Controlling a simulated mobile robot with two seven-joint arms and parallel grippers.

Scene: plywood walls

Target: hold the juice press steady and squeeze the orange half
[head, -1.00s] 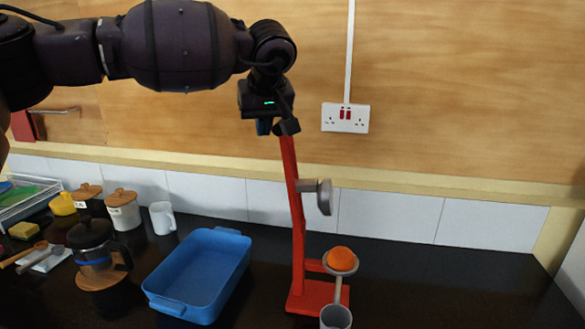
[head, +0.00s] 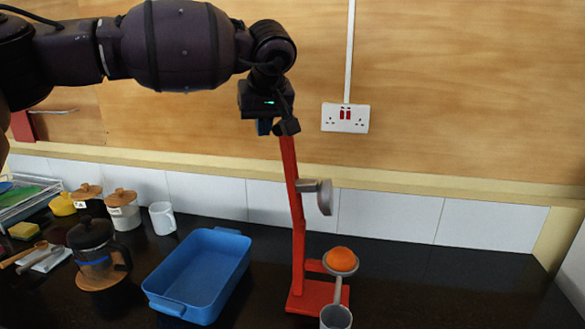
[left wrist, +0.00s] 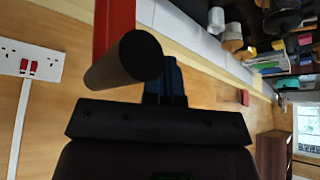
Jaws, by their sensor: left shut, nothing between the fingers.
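The red juice press (head: 297,215) stands upright on the dark counter, with a grey pressing head (head: 325,197) on its post. The orange half (head: 341,259) sits in the holder below, clear of the pressing head. A grey cup (head: 336,317) stands at the base, cut by the lower edge. My left gripper (head: 265,127) is at the top of the press, shut and empty. It is beside the dark lever grip (head: 287,127). In the left wrist view the dark grip (left wrist: 125,60) lies close to the blue fingers (left wrist: 168,80); contact is unclear. My right gripper is not visible.
A blue tray (head: 200,275) lies left of the press. A coffee pot (head: 92,245), lidded jars (head: 122,210), a white mug (head: 162,217) and a dish rack (head: 25,195) are further left. The counter right of the press is clear up to the wall.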

